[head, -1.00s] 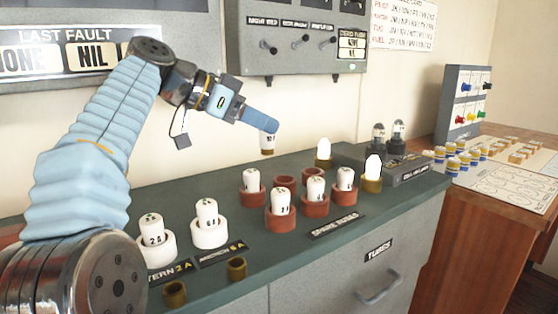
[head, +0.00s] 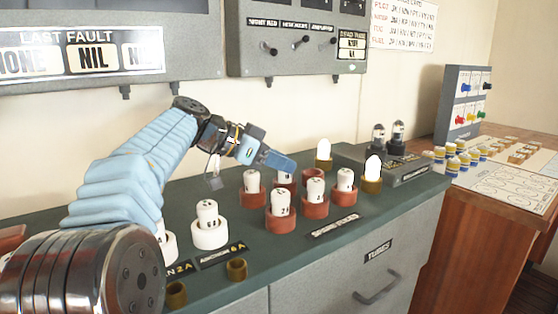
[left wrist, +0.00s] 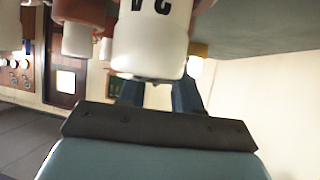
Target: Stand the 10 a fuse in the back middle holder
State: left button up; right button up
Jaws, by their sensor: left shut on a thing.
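My left gripper (head: 280,162) is shut on the white 10 A fuse (head: 284,177), right at the back middle holder. Only a small part of the fuse shows below the fingertips. The red ring of this holder (head: 285,186) is mostly hidden behind the front fuses. I cannot tell whether the fuse is fully seated. In the left wrist view a large white fuse with dark lettering (left wrist: 150,45) covers the fingertips. My right gripper is not in view.
White fuses stand in the neighbouring red holders, back left (head: 252,182), front left (head: 281,205), front middle (head: 316,190) and front right (head: 346,180). White holders and small brass sockets (head: 237,270) lie nearer. Glowing lamps (head: 373,166) stand to the right.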

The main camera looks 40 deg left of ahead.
pick_arm(q)
jog(key=shift+f+b, duration=0.45)
jog(key=shift+b, duration=0.1)
jog(key=o, duration=1)
jog(key=shift+r, duration=0.1)
jog(key=shift+o, duration=0.2)
jog(key=shift+r+p, duration=0.2)
jog(key=shift+p, duration=0.15)
jog(key=v, duration=1.2)
jog(key=shift+r, duration=0.1)
